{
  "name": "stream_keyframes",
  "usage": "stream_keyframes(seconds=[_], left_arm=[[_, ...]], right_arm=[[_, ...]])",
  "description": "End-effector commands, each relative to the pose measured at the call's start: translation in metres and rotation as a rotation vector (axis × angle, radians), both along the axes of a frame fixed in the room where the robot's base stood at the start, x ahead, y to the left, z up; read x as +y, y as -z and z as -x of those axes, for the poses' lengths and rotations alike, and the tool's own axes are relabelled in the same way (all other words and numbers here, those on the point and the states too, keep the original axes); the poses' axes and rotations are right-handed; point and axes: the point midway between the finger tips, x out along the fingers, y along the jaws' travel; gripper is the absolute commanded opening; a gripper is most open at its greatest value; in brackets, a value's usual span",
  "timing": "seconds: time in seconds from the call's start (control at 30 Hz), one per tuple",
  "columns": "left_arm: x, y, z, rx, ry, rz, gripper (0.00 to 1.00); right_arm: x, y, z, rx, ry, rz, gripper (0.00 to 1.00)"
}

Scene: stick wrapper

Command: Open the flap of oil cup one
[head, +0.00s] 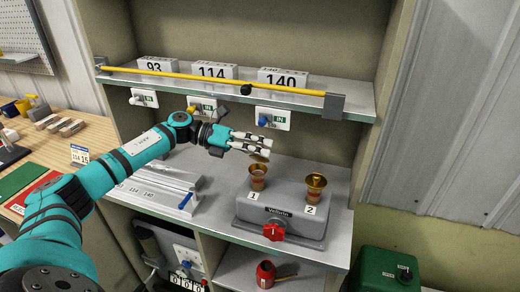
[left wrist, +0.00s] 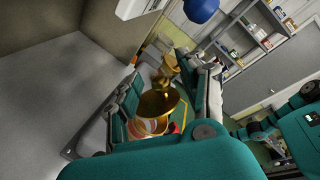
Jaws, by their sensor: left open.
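Oil cup one (head: 258,183) is a brass cup on the grey housing (head: 284,212), above the label 1. A small brass piece, which looks like its flap (head: 260,157), stands up over the cup's rim, just under my left fingertips. My left gripper (head: 268,147) is open above cup one, pointing right. In the left wrist view a large brass round (left wrist: 157,104) lies between the open fingers. I cannot tell whether a finger touches it. Oil cup two (head: 316,187) stands to the right, above the label 2. My right gripper is out of view.
A red knob (head: 274,232) is on the housing's front. A shelf with a yellow bar (head: 215,78) and number blocks hangs above the arm, with switches below it. A grey slotted block (head: 157,190) lies to the left. The bench right of cup two is clear.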

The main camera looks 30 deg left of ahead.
Motion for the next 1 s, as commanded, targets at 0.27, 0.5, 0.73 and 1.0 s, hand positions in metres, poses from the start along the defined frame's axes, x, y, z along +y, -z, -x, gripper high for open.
stream_keyframes(seconds=[0.27, 0.5, 0.73, 1.0], left_arm=[[0.034, -0.007, 0.014, 0.003, -0.006, -0.003, 0.42], [0.063, -0.014, 0.026, 0.001, -0.004, -0.002, 0.42], [0.068, -0.016, 0.029, 0.0, -0.003, -0.002, 0.42], [0.068, -0.016, 0.029, 0.0, -0.003, -0.002, 0.42]], right_arm=[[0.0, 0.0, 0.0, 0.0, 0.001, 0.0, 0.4], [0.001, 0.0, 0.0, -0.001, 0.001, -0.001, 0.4], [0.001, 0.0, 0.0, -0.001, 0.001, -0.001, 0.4], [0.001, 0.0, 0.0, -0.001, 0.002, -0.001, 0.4]])
